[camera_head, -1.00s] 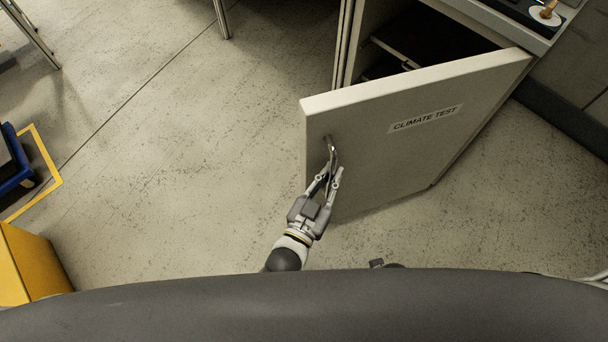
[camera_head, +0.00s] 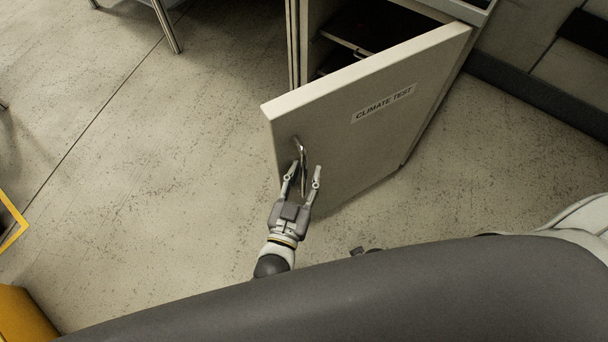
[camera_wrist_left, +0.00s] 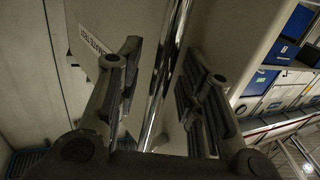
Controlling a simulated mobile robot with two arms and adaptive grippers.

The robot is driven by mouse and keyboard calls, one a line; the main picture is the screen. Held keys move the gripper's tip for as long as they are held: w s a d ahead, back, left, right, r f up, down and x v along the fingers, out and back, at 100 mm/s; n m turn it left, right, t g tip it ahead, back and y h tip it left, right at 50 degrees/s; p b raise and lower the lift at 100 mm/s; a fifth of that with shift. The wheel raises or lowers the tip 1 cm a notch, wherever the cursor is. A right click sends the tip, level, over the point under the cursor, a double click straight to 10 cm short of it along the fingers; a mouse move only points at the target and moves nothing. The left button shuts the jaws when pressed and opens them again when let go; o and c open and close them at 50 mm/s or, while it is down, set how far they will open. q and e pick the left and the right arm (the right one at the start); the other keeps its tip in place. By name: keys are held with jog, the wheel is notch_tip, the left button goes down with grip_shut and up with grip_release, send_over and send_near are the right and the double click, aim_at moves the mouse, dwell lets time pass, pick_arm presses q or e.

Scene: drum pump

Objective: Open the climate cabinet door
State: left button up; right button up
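The climate cabinet door (camera_head: 350,150), a pale panel labelled "CLIMATE TEST", stands part-way open, swung out from the cabinet (camera_head: 322,22). Its chrome bar handle (camera_head: 300,152) is near the door's free edge. My left gripper (camera_head: 303,172) is at the handle with its fingers spread to either side of the bar. In the left wrist view the handle (camera_wrist_left: 168,70) runs between the two open fingers, with gaps visible on both sides. My right gripper is not in view.
The cabinet's dark interior (camera_head: 375,28) with a shelf shows behind the door. Bare floor (camera_head: 150,180) lies left of the door. A yellow box (camera_head: 22,315) is at the lower left. A metal table leg (camera_head: 166,28) stands at the upper left.

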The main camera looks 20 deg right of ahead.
pick_arm(q)
jog(key=shift+s+a, duration=0.1)
jog(key=shift+s, duration=0.05)
jog(key=v, duration=1.1)
jog(key=shift+s+a, duration=0.15)
jog(key=shift+s, duration=0.15)
